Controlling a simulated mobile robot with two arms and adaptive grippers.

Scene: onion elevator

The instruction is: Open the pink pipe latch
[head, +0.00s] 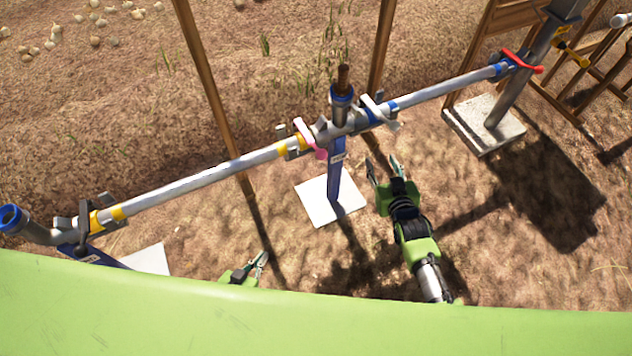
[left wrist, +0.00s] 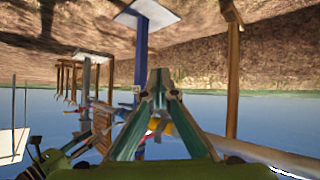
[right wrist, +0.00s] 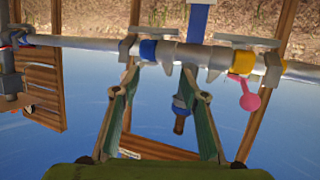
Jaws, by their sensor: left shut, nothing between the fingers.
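The pink pipe latch (head: 320,153) sits where the yellow-banded left pipe (head: 205,182) meets the joint on the blue centre post (head: 335,170). It also shows in the right wrist view, where its pink lever with a round end (right wrist: 249,97) is right of the fingers, beside a yellow band. My right gripper (head: 383,168) is open and empty, in front and to the right of the centre post. The latch is outside its fingers. My left gripper (head: 262,260) is shut and empty, low at the front, well apart from the latch. The green body hides part of its arm.
A second pipe (head: 440,92) with blue bands runs right to a red latch (head: 522,62). White levers (head: 378,112) stand at the centre joint. Wooden posts (head: 212,80) rise behind the pipes. White base plates (head: 330,205) lie on bare soil. Onions (head: 95,40) lie at the back left.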

